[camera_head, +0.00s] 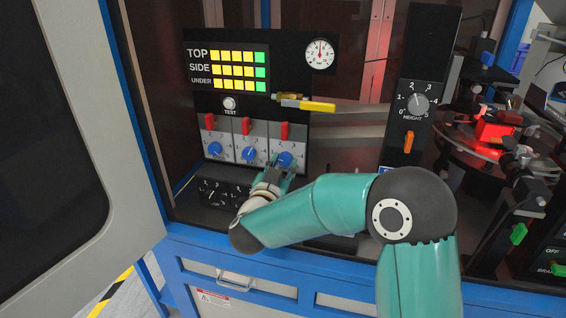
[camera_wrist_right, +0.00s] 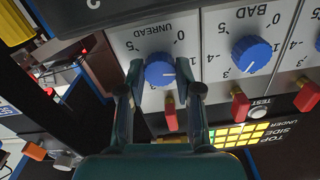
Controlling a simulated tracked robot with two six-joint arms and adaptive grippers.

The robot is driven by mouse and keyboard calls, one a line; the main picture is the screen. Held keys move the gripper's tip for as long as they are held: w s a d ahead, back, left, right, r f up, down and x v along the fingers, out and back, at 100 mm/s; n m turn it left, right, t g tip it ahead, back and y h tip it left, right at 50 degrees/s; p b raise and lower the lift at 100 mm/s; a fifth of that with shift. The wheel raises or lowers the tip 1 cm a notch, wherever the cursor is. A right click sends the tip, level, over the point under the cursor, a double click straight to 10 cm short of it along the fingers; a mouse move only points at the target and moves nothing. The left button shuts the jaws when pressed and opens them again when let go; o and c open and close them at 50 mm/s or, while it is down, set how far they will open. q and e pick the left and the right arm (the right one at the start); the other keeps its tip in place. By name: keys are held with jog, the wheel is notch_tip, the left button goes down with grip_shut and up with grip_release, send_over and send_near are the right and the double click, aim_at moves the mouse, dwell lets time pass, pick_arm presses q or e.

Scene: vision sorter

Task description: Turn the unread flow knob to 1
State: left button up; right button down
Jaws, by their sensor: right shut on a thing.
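The unread flow knob is a blue knob (camera_wrist_right: 160,70) on a light panel, below the label UNREAD in the wrist view, which shows the panel upside down. In the head view it is the rightmost of three blue knobs (camera_head: 285,159). My right gripper (camera_wrist_right: 160,66) is shut on it, with one finger on each side. The gripper (camera_head: 282,168) comes at the knob from below in the head view. Part of the dial's numbers is hidden by the fingers. My left gripper is not in view.
The BAD knob (camera_wrist_right: 251,54) is close beside my right gripper. A red lever (camera_wrist_right: 170,113) stands near the fingers, above the unread knob on the panel. A yellow-handled valve (camera_head: 305,103) and a HEIGHT knob (camera_head: 418,104) are to the right. An open door (camera_head: 145,150) stands at left.

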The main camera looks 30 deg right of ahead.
jog(key=shift+a+f, duration=0.1)
jog(key=shift+f, duration=0.35)
jog(key=c, duration=0.8)
grip_release()
jog(key=shift+r, duration=0.2)
jog(key=v, duration=1.2)
